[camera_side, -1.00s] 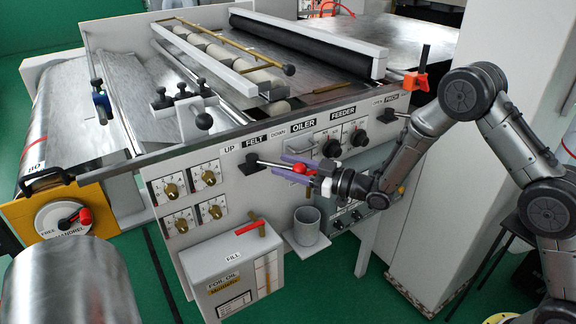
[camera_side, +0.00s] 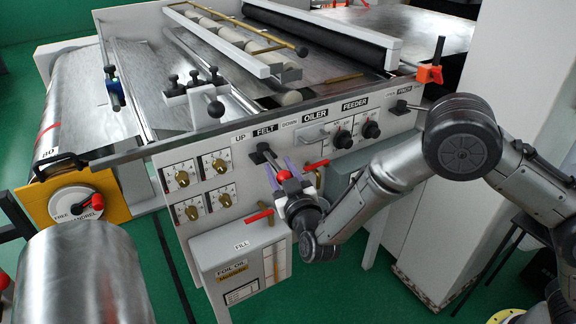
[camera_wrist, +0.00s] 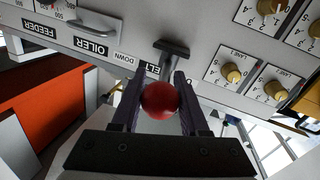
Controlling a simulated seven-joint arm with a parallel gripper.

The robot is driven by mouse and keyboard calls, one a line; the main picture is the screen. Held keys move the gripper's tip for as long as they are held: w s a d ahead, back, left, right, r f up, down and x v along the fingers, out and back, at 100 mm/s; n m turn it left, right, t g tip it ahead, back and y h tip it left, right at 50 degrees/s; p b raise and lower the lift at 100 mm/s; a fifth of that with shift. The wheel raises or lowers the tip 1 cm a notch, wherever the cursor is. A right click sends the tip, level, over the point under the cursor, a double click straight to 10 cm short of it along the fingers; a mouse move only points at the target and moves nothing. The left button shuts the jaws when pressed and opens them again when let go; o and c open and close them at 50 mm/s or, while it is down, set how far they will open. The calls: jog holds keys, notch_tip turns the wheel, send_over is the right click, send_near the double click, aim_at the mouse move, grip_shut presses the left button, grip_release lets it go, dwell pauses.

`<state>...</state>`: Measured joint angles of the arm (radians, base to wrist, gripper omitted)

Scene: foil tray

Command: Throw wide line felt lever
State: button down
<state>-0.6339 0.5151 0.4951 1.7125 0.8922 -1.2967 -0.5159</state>
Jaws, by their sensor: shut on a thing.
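The felt lever (camera_side: 284,175) has a red ball knob and a metal rod from a dark bracket (camera_side: 262,154) on the front panel, below the FELT label between UP and DOWN. My gripper (camera_side: 278,168) is shut on the knob, with one purple finger on each side. In the side view the rod slants down and to the right from its bracket. In the wrist view the red knob (camera_wrist: 159,100) sits between my fingers (camera_wrist: 158,80), in front of the dark bracket (camera_wrist: 172,47). The knob hides part of the rod there.
Brass-knobbed dials (camera_side: 182,179) lie left of the lever. A red-handled valve (camera_side: 316,165) is close on the right. The foil oil box (camera_side: 240,262) with a red handle (camera_side: 260,216) stands below. A metal drum (camera_side: 75,275) is at front left.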

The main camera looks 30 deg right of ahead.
jog(key=a+m+h, duration=0.1)
jog(key=a+h, duration=0.1)
jog(key=a+m+g+h, duration=0.1)
jog(key=shift+w+m+h, duration=0.25)
jog(key=shift+m+h, duration=0.05)
jog(key=shift+h, duration=0.1)
jog(key=shift+w+a+r, duration=0.1)
jog(key=shift+w+a, duration=0.3)
jog(key=shift+a, duration=0.2)
jog(key=shift+w+a, duration=0.4)
jog(key=shift+a, duration=0.2)
jog(key=shift+c, duration=2.2)
grip_release()
jog(key=v, duration=1.3)
jog(key=shift+s, duration=0.35)
jog(key=shift+a+r, duration=0.1)
jog(key=shift+a, duration=0.05)
